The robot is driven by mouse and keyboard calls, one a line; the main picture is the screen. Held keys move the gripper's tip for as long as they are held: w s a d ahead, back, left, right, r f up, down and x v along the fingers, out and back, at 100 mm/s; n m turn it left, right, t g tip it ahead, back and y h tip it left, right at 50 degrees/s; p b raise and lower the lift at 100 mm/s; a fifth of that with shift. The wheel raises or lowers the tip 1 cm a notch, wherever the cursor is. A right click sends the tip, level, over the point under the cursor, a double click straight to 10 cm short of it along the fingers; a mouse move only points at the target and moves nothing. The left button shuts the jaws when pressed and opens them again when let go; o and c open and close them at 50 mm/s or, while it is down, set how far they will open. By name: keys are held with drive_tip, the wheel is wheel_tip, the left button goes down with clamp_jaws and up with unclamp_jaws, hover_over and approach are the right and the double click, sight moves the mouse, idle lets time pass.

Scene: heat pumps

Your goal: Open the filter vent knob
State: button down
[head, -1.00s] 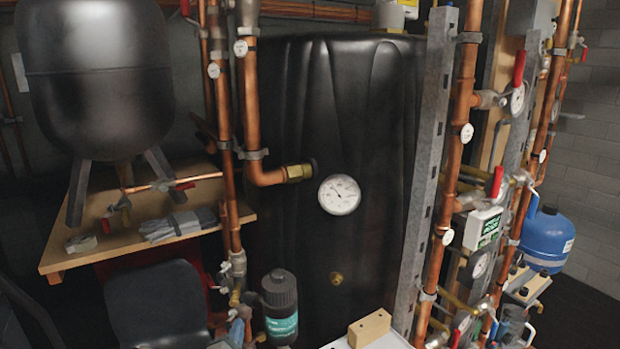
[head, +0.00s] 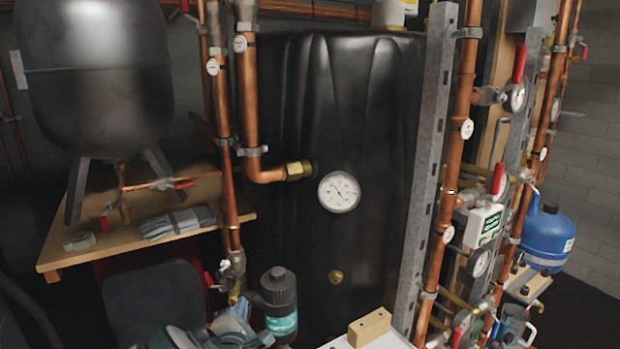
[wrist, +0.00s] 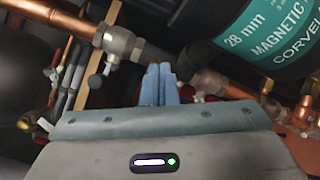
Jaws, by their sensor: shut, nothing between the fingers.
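The filter is a dark cylinder (head: 280,308) with a teal label at the bottom centre of the head view. Its label, with "28 mm magnetic" on it, fills the upper right of the wrist view (wrist: 275,40). A rounded dark cap (head: 277,274) tops the filter in the head view; I cannot tell whether this is the vent knob. My gripper (wrist: 160,70) is shut and empty, its blue fingertips together, left of and below the filter body in the wrist view. In the head view my gripper is low, just left of the filter.
A copper pipe with a metal valve (wrist: 118,43) lies close beyond my fingertips. Vertical copper pipes (head: 228,190) rise left of the filter. A black tank (head: 350,120) with a gauge (head: 339,192) stands behind. A wooden block (head: 370,326) is to the right.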

drive_tip(key=shift+a, duration=0.25)
idle(0.3)
drive_tip(key=shift+a+r+b, duration=0.25)
drive_tip(key=shift+r+b, duration=0.3)
drive_tip(key=shift+b, duration=0.65)
drive_tip(key=shift+s+a+r+b, duration=0.1)
drive_tip(key=shift+a+r+b, duration=0.2)
drive_tip(key=shift+b, duration=0.5)
drive_tip(key=shift+d, duration=0.1)
drive_tip(key=shift+r, duration=0.2)
drive_tip(key=shift+s+d+r+b, duration=0.1)
drive_tip(key=shift+s+b, duration=0.15)
drive_tip(key=shift+s, duration=0.75)
drive_tip(key=shift+s+d+f+b, duration=0.1)
drive_tip(key=shift+s+b, duration=0.15)
drive_tip(key=shift+s, duration=0.7)
drive_tip(key=shift+s+d+r+b, duration=0.1)
drive_tip(key=shift+s+b, duration=0.15)
drive_tip(key=shift+s, duration=0.75)
